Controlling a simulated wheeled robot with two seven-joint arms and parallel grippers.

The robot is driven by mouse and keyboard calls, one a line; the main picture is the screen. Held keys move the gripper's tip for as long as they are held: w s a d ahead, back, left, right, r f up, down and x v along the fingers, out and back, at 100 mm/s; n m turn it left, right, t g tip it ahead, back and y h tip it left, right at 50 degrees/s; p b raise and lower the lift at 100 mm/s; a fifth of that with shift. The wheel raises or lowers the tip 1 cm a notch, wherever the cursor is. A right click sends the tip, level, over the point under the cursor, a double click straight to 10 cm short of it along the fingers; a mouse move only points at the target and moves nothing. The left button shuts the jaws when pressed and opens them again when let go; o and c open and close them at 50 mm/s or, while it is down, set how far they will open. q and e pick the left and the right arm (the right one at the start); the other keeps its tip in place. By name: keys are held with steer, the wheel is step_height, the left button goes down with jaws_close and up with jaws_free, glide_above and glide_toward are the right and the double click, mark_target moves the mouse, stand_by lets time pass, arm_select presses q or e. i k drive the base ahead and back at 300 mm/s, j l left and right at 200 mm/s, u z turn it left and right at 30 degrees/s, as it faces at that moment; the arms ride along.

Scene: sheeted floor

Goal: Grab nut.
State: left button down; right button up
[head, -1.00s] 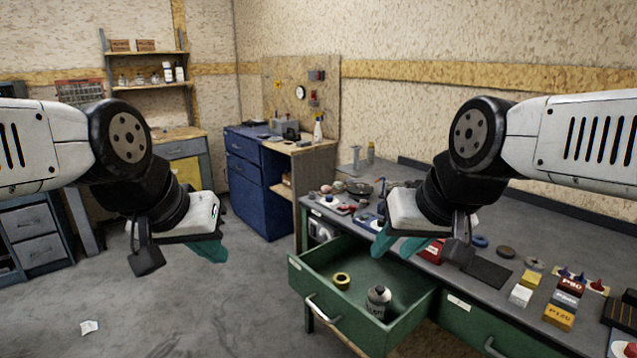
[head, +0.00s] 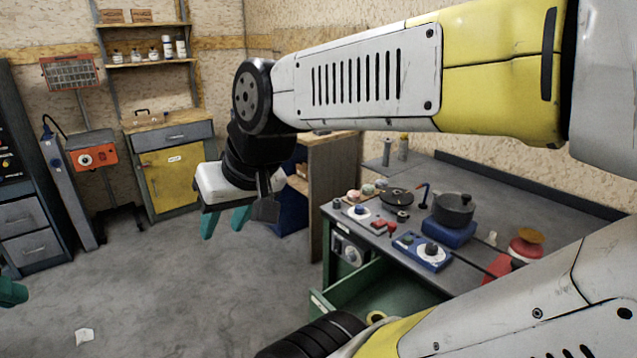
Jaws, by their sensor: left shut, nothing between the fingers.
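I cannot make out a nut for certain; the small parts on the workbench (head: 486,200) are too small to tell apart. My right gripper (head: 225,222) hangs from the arm that comes in from the right. Its two teal fingers point down, apart and empty, over the floor left of the workbench.
The green drawer (head: 350,296) stands open, with a yellow ring (head: 376,317) inside, partly hidden by my arm. A black pot (head: 454,209) and a blue box (head: 422,251) stand on the workbench. A yellow cabinet (head: 172,180) stands behind.

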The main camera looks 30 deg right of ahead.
mark_target(396, 194)
steer(key=i, duration=0.95)
steer(key=i+z, duration=0.4)
steer(key=i+j+z, duration=0.1)
steer(key=z, duration=0.35)
steer(key=i+z, duration=0.2)
steer(key=z, duration=0.2)
steer(key=i+z, duration=0.2)
steer(key=z, duration=0.15)
steer(key=i+z, duration=0.2)
steer(key=z, duration=0.2)
steer(key=i+j+z, duration=0.15)
steer(key=z, duration=0.25)
